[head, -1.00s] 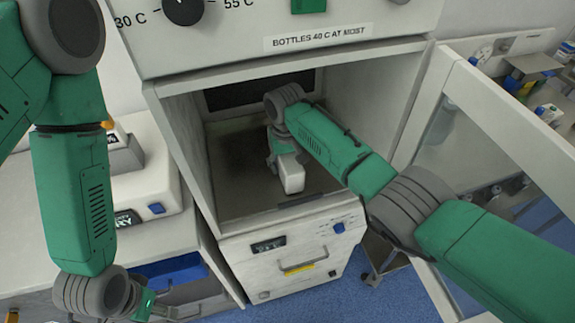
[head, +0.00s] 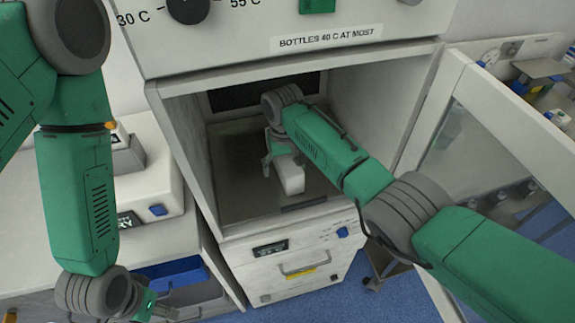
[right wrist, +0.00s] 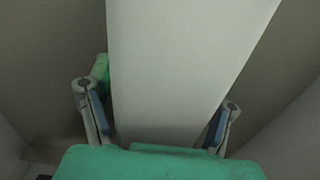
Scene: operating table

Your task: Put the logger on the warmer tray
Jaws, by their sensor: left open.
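The logger, a white block (head: 290,178), is inside the open warmer chamber, over the dark warmer tray (head: 240,195); it seems to rest there, though its underside is hard to see. My right gripper (head: 280,160) reaches in from the right, with its fingers spread around the logger. In the right wrist view the pale logger (right wrist: 180,60) fills the middle, between the two parted fingers (right wrist: 158,125). A gap shows beside the left finger. My left gripper (head: 158,308) is open and empty at the lower left, in front of the drawers, partly cut off by the frame.
The warmer's side walls and top edge surround my right forearm. The glass door (head: 480,160) stands open at the right. A label (head: 325,37) reads "BOTTLES 40 C AT MOST".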

